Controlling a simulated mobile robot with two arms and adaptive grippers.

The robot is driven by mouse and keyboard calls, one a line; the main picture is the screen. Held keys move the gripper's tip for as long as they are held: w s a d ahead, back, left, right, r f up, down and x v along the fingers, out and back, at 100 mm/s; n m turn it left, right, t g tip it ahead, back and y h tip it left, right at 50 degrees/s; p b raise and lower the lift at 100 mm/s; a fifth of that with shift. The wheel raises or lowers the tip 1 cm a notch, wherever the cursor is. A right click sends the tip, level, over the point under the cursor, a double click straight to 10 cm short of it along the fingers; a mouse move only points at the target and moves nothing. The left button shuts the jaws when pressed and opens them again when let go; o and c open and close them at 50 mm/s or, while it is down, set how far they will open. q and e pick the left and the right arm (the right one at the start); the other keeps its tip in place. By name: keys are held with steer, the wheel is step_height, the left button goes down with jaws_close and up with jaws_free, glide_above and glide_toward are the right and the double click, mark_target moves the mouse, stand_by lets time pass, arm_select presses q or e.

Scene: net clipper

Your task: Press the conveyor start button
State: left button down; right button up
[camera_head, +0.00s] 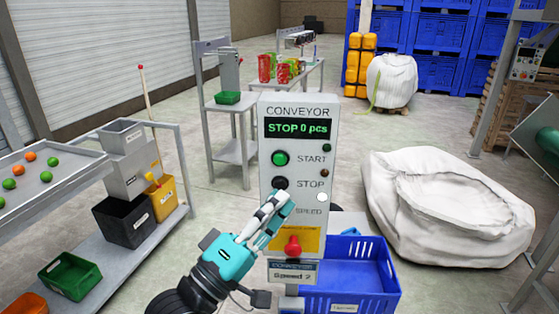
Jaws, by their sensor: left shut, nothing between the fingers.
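The conveyor control box (328,152) stands upright in the middle of the head view, with a display reading "STOP 0 pcs". The green start button (281,158) is at its upper left, beside the word START. The black stop button (281,183) is just below it. My left gripper (280,203) is in front of the panel, below the stop button, with its fingers shut and empty. It overlaps the panel's lower left in the picture; I cannot tell whether it touches. It covers part of the speed control area. My right gripper is not in view.
A red emergency knob (292,246) sits low on the panel. A blue crate (388,285) stands at its lower right, and a large white sack (440,240) lies farther right. A sorting table with bins (125,222) is at the left.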

mark_target(280, 160)
arm_select(q)
steer(key=shift+w, duration=0.1)
steer(key=shift+w+d+b, duration=0.2)
steer(key=shift+w+b, duration=0.6)
steer(key=shift+w, duration=1.4)
steer(key=shift+w+d+b, duration=0.2)
steer(key=shift+w+b, duration=0.55)
steer(key=shift+w, duration=1.4)
steer(key=shift+w, duration=0.4)
steer(key=shift+w, duration=0.4)
steer(key=shift+s+p, duration=0.4)
steer(key=shift+s, duration=0.5)
